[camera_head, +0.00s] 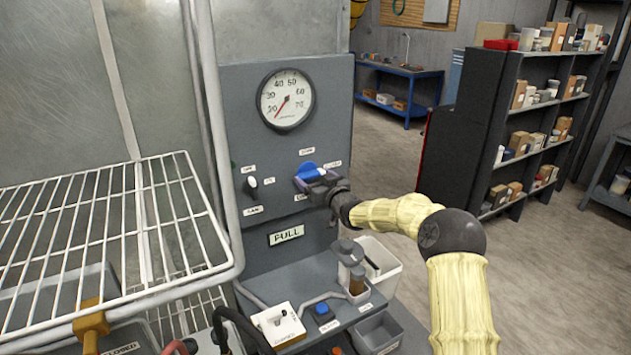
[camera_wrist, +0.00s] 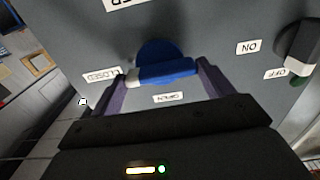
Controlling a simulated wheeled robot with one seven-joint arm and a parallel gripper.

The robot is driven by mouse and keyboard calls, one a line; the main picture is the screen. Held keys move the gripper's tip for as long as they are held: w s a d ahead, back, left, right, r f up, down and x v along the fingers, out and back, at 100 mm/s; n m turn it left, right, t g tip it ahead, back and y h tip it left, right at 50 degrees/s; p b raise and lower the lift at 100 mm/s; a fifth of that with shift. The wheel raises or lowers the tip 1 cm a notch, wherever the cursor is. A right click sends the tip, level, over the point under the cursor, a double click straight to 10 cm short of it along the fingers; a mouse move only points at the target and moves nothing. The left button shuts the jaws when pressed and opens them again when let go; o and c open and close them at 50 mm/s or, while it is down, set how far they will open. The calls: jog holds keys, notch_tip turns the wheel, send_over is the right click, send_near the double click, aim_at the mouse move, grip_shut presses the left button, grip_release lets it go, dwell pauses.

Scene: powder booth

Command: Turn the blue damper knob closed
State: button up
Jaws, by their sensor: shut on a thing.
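The blue damper knob (camera_head: 307,170) is on the grey control panel (camera_head: 330,110), below the round gauge. It also shows in the wrist view (camera_wrist: 168,70), where its bar lies nearly level, slightly tilted. The bar's white tip points left at the CLOSED label (camera_wrist: 102,76). The OPEN label (camera_wrist: 168,98) is below the bar there. My gripper (camera_head: 318,180) is at the panel, shut on the knob. In the wrist view my gripper (camera_wrist: 163,76) has one finger at each end of the bar. In the head view my gripper hides part of the knob.
The black fan switch (camera_head: 252,183) sits left of the knob. A wire rack (camera_head: 110,225) stands further left. Below are a shelf with a white box (camera_head: 278,325), a blue button (camera_head: 321,309), a jar (camera_head: 357,281) and a white bin (camera_head: 385,262). Open floor lies to the right.

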dwell(0.5)
jog(key=o, duration=0.9)
jog(key=shift+o, duration=0.2)
jog(key=shift+s+d+f, duration=0.1)
jog(key=shift+s+d, duration=0.25)
jog(key=shift+d, duration=0.05)
jog(key=b+v, duration=0.4)
jog(key=v, duration=1.2)
jog(key=shift+b, duration=0.35)
jog(key=shift+s, duration=0.35)
